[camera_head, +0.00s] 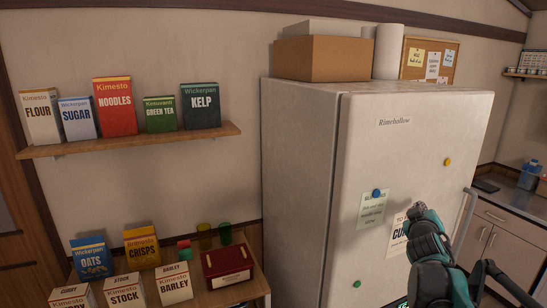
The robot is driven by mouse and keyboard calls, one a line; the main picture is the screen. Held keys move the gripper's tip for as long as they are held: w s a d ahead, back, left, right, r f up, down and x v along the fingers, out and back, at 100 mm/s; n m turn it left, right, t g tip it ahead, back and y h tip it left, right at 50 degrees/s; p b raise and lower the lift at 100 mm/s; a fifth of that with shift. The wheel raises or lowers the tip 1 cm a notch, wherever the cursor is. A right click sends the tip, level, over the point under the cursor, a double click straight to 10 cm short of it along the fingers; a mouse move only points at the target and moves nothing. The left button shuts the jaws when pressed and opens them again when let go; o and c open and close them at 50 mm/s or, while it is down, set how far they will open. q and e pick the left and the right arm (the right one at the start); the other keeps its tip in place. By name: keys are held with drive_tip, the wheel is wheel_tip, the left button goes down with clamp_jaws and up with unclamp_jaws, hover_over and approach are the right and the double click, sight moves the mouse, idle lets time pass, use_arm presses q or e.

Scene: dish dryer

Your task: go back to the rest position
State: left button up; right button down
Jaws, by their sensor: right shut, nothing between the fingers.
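My right gripper (418,211) is in the lower right of the head view, in front of the fridge door. It is dark grey and teal, shut, and holds nothing. Its fingertips point up and overlap the paper note (398,232) on the door in the picture. I cannot tell whether they touch the door. My right arm comes in from the bottom right and hides part of the door. My left gripper is not in view.
The closed fridge (415,130) has a vertical handle (464,218) at its right edge and a cardboard box (322,58) on top. A wall shelf (130,142) and a lower shelf hold several packages at left. A counter (515,193) stands at right.

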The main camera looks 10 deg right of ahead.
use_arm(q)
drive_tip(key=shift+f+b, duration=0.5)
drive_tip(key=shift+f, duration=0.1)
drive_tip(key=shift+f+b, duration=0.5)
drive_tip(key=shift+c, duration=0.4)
use_arm(e)
drive_tip(key=s+a+f+g+y, duration=0.2)
drive_tip(key=s+a+f+y, duration=0.1)
drive_tip(key=s+a+f, duration=0.5)
drive_tip(key=s+a+f+g+y, duration=0.2)
drive_tip(key=s+a+f, duration=0.7)
drive_tip(key=a, duration=0.5)
drive_tip(key=s+a+f+m+g+y, duration=0.1)
drive_tip(key=s+a+f+y, duration=0.3)
drive_tip(key=s+a+f, duration=0.4)
drive_tip(key=a+f+g, duration=0.1)
drive_tip(key=a, duration=0.2)
drive_tip(key=shift+s+a+g, duration=0.3)
drive_tip(key=shift+s, duration=0.1)
